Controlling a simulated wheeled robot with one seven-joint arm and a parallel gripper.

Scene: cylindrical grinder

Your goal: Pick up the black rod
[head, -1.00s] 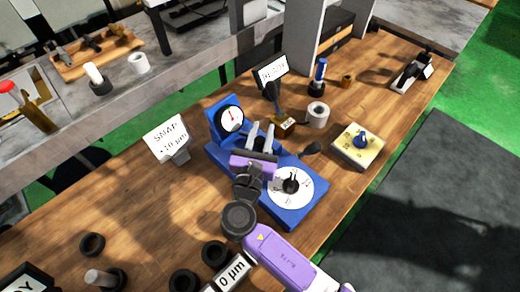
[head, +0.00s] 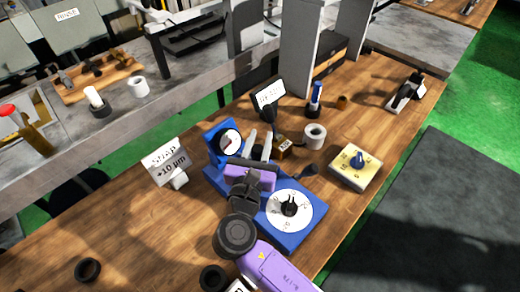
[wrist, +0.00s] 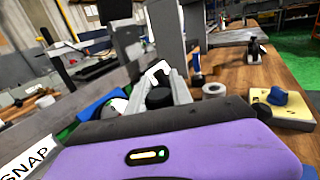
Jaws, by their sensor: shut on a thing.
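My gripper (head: 260,143) is over the blue gauge stand (head: 238,190), beside its round white dial. Its two grey fingers are closed on a short black cylinder, which I take to be the black rod (head: 257,153). In the wrist view the black rod (wrist: 159,97) shows its dark round end between the fingers (wrist: 165,88). The purple gripper body hides its lower part. I cannot tell whether the rod still touches the stand.
The SNAP sign (head: 165,162) stands left of the stand. A white roll (head: 314,136), a yellow box with a blue knob (head: 355,166) and a blue-topped tool (head: 315,98) are to the right. Black rings lie at the front left. Bare wood lies to the left.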

